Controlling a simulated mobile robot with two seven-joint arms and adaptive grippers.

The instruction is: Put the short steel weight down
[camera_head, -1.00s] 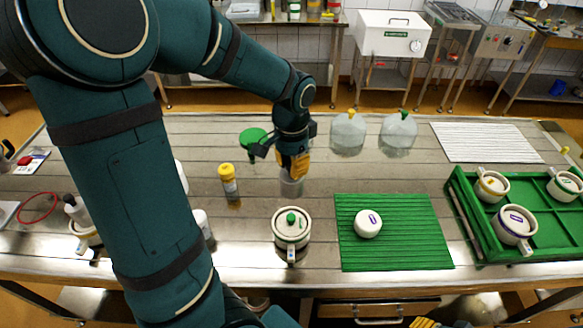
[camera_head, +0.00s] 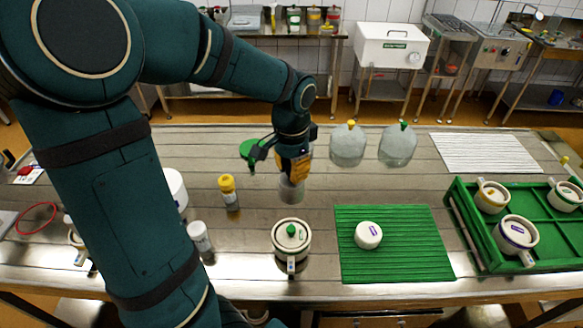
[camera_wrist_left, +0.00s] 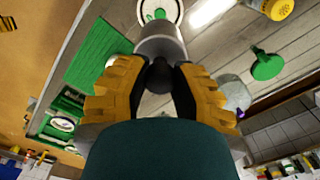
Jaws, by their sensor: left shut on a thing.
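My left gripper (camera_head: 293,168) is over the middle of the steel table (camera_head: 330,180). Its yellow fingers are shut on the short steel weight (camera_head: 291,190), a grey cylinder that hangs upright below them. In the left wrist view the steel weight (camera_wrist_left: 160,45) shows beyond the fingertips (camera_wrist_left: 158,88), with a dark knob between them. I cannot tell whether its base touches the table. A white lidded mould (camera_head: 291,245) with a green knob stands nearer the front, apart from the weight. My right gripper is not in view.
A yellow-capped bottle (camera_head: 229,192) stands left of the weight, a green funnel-like thing (camera_head: 250,148) behind it. Two clear domed things (camera_head: 348,145) (camera_head: 398,145) are behind right. A green mat (camera_head: 400,255) bears a white cheese (camera_head: 368,235); a green crate (camera_head: 470,225) holds moulds.

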